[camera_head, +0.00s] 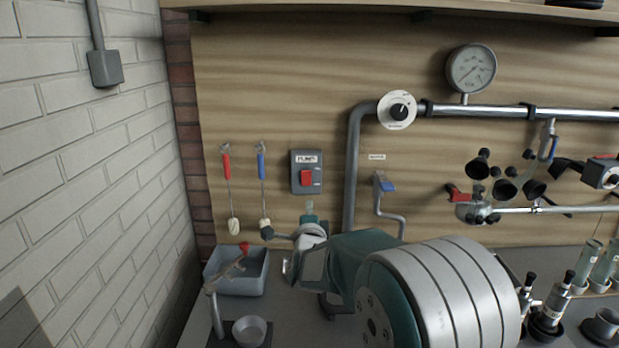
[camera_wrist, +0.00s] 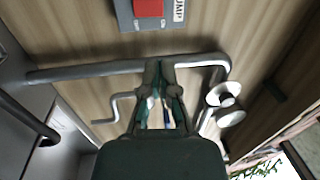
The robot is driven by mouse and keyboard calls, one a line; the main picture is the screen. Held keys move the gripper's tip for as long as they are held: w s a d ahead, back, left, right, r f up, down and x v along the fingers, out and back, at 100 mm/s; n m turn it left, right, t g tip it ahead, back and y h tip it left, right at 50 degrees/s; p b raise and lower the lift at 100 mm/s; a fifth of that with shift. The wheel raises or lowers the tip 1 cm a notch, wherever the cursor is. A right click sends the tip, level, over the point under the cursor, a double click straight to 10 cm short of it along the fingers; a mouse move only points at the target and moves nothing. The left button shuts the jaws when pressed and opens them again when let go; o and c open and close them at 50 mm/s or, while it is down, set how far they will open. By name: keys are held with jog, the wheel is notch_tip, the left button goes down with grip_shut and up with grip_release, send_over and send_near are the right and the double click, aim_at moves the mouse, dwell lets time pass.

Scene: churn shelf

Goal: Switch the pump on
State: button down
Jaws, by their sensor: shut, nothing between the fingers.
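The pump switch is a grey box (camera_head: 306,159) on the wooden back panel, with a "PUMP" label and a red rocker (camera_head: 306,179). In the wrist view the red rocker (camera_wrist: 149,8) is at the top edge, partly cut off, with the label (camera_wrist: 179,11) beside it. My gripper (camera_wrist: 160,66) is shut and empty, its fingertips together in front of the grey pipe (camera_wrist: 95,68). In the wrist view the switch lies above the fingertips, apart from them. In the head view my arm mostly hides the gripper.
The grey pipe (camera_head: 353,165) rises right of the switch to a white dial (camera_head: 397,110). A blue-handled tap (camera_head: 384,185) is right of the pipe. Two brushes, red-handled (camera_head: 227,168) and blue-handled (camera_head: 261,168), hang left. A grey-blue tray (camera_head: 240,285) stands below.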

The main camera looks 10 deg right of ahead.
aim_at(310, 172)
jog(key=shift+w, duration=0.15)
jog(key=x, duration=1.4)
jog(key=shift+d+r, duration=0.15)
jog(key=shift+d, duration=0.05)
